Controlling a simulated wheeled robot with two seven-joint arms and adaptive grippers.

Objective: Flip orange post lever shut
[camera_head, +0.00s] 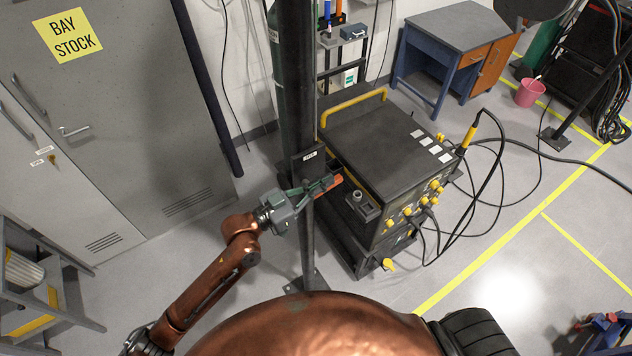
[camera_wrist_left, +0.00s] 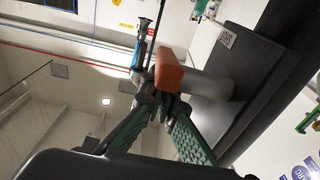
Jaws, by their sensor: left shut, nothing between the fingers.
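The orange lever (camera_head: 328,187) sticks out from the dark upright post (camera_head: 294,90) in the head view, below a small white label. In the left wrist view the orange lever (camera_wrist_left: 168,72) is a blocky grip near the fingertips, beside a grey cylinder and the dark post (camera_wrist_left: 262,75). My left gripper (camera_head: 318,186) is at the post, right by the lever. Its green-padded fingers (camera_wrist_left: 165,103) are shut with nothing between them. The tips are close to the lever's near end; I cannot tell whether they touch. My right gripper is not in view.
A black welding machine (camera_head: 385,135) with a yellow handle and knobs stands just right of the post. A blue desk (camera_head: 450,45) is at the back. Floor at right is mostly clear, crossed by cables.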

